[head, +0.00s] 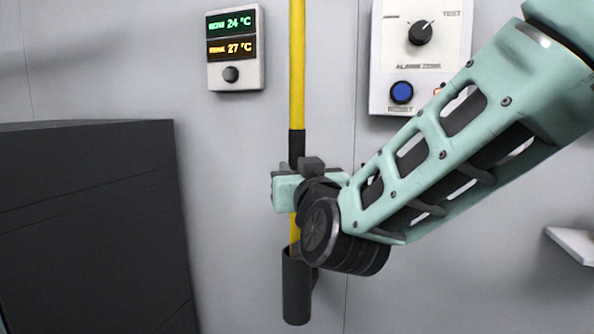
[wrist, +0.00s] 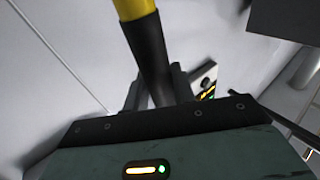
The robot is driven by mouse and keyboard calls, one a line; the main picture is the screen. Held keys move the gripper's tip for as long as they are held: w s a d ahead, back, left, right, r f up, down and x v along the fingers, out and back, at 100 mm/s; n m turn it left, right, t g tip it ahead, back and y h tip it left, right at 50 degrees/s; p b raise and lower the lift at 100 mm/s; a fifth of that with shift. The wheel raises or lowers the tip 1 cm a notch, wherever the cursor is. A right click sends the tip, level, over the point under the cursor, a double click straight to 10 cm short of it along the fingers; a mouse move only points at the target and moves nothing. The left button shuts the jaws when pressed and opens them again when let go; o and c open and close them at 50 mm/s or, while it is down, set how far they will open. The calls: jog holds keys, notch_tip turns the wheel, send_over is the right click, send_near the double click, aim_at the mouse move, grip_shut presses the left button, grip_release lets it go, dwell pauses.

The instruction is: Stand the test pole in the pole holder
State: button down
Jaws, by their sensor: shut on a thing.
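The test pole (head: 297,75) is a long yellow rod with a black grip section. It stands about upright in the head view, its top beyond the frame. My gripper (head: 296,185) is shut on the pole around the lower end of the black section. Below my gripper a short yellow length of the pole runs down to the mouth of the pole holder (head: 296,290), a dark upright tube by the wall. The lower tip is hidden, seemingly inside the tube. In the wrist view the black grip (wrist: 151,62) passes between the gripper's fingers (wrist: 158,92).
A thermostat (head: 236,50) with two lit readouts is on the wall left of the pole. An alarm panel (head: 388,70) with a knob and blue button is to the right. A dark cabinet (head: 90,220) fills the left. A pale ledge (head: 572,243) juts in at right.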

jog(key=shift+r, duration=0.1)
jog(key=c, duration=1.1)
grip_release()
jog(key=shift+s, duration=0.1)
jog(key=shift+s+d+f, duration=0.1)
jog(key=shift+s+f, duration=0.1)
jog(key=shift+s, duration=0.1)
jog(key=b+v, duration=0.5)
jog(key=v, duration=1.1)
jog(key=shift+s+r, duration=0.1)
jog(key=shift+s, duration=0.15)
